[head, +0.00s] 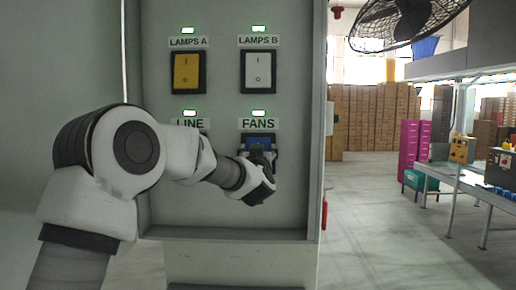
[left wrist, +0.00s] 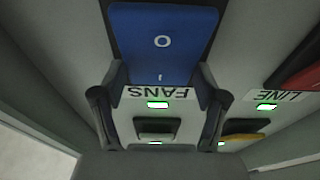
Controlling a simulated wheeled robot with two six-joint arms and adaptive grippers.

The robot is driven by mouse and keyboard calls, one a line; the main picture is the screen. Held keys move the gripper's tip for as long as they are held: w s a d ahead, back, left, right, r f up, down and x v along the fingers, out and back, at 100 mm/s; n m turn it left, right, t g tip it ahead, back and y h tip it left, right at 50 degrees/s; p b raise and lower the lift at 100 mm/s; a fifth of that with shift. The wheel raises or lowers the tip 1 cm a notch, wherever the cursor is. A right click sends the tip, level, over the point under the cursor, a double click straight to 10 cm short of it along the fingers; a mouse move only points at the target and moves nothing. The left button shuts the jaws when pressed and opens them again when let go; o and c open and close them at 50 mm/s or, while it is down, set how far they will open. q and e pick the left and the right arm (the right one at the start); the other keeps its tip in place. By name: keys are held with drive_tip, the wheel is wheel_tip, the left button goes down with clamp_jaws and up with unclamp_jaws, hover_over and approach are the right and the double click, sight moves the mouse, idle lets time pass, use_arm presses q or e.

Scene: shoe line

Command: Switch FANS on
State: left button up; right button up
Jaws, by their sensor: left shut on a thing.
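The blue FANS rocker switch (head: 257,142) is at the lower right of the grey panel, under its FANS label (head: 258,123) and a lit green light (head: 257,113). In the left wrist view the blue switch (left wrist: 163,42) is upside down, with its O and I marks showing. My left gripper (head: 262,165) is at the switch and hides its lower part. I cannot tell which end of the rocker is pressed. My right gripper is not in view.
The yellow LAMPS A switch (head: 186,72) and white LAMPS B switch (head: 257,72) sit above, with lit green lights. My arm hides the red LINE switch (left wrist: 303,82) in the head view. A black fan (head: 408,20) hangs at top right. Open floor lies right of the cabinet.

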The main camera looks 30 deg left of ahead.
use_arm(q)
drive_tip(key=o, duration=1.1)
drive_tip(key=shift+o, duration=0.3)
drive_tip(key=shift+w+f, duration=0.1)
drive_tip(key=v, duration=1.2)
drive_tip(key=shift+a, duration=0.1)
